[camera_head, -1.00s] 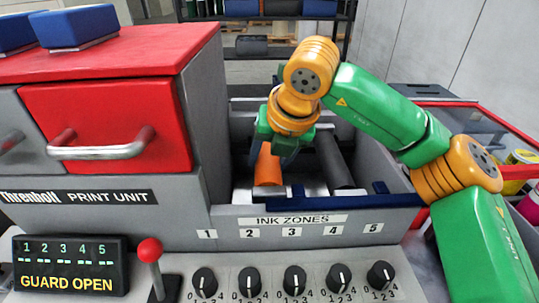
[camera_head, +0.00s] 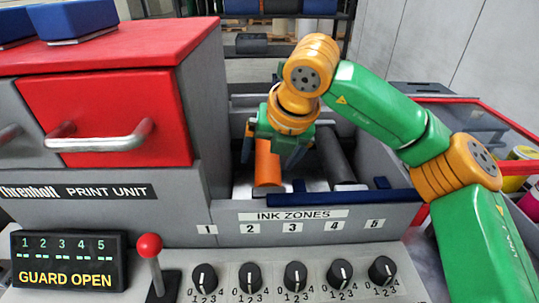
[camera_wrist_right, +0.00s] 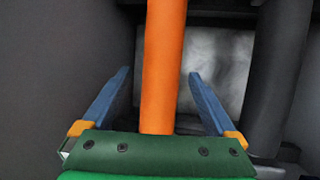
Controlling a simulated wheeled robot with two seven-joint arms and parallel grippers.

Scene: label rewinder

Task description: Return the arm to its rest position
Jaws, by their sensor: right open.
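My right arm reaches over the right side into the open bay of the print unit. My right gripper (camera_head: 270,152) points down into the bay, open, with its blue fingers apart. An orange roller (camera_head: 268,170) lies in the bay below it. In the right wrist view the same orange roller (camera_wrist_right: 164,60) runs between the two spread fingers of the gripper (camera_wrist_right: 159,74), with gaps on both sides. A dark grey roller (camera_head: 336,160) lies to the right of the orange one. My left gripper is not in view.
The bay's front wall (camera_head: 300,240) carries ink zone labels, with several black knobs below. A red lever (camera_head: 149,247) and a panel reading GUARD OPEN (camera_head: 68,262) stand at lower left. A red drawer (camera_head: 115,115) is left of the bay. Shelving stands behind.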

